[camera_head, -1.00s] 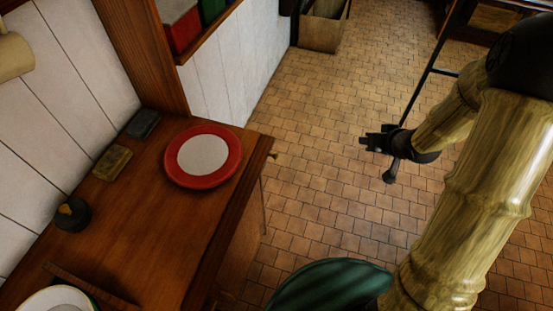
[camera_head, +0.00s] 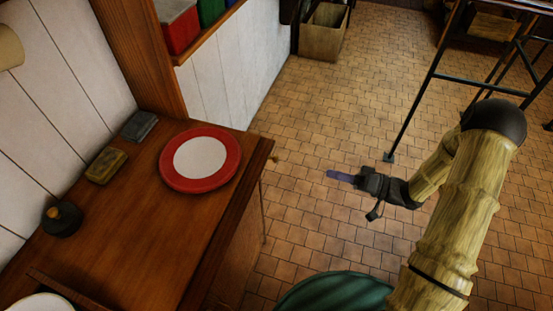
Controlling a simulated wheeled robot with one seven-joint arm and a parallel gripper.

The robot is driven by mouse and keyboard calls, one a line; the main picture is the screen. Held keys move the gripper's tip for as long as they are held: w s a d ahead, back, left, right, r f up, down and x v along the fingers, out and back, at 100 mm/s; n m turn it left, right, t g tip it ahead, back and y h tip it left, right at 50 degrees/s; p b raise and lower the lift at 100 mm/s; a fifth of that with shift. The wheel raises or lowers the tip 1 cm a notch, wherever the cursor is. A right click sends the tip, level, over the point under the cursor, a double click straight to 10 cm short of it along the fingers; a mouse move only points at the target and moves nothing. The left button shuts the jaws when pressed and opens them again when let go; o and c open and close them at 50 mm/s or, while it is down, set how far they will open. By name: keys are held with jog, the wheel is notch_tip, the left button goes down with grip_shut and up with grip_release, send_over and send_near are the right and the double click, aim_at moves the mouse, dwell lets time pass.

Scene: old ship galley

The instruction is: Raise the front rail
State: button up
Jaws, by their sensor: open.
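The brown wooden counter (camera_head: 135,225) runs along the left. A darker wooden strip (camera_head: 222,218) follows its front edge, level with or just below the top; I cannot tell whether this is the front rail. A small brass-coloured piece (camera_head: 275,157) sticks out near the counter's far front corner, and a thin upright line shows on the front below. My gripper (camera_head: 340,175) is open and empty over the tiled floor, right of the counter and apart from it. Its bluish finger points left towards the counter; the other finger is hard to make out.
A red-rimmed white plate (camera_head: 200,158) lies near the counter's far end. A sponge (camera_head: 106,165), a grey block (camera_head: 139,126) and a dark round pot (camera_head: 62,219) stand by the wall. A black metal frame (camera_head: 425,95) stands at right. Floor between is clear.

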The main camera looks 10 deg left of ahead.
aim_at(278, 160)
jog(key=shift+a, duration=0.1)
jog(key=a, duration=0.5)
jog(key=w+a+p, duration=0.1)
jog(key=a, duration=0.5)
jog(key=a+p, duration=0.1)
jog(key=a, duration=0.5)
jog(key=shift+w+a, duration=0.1)
jog(key=shift+w, duration=0.1)
grip_shut()
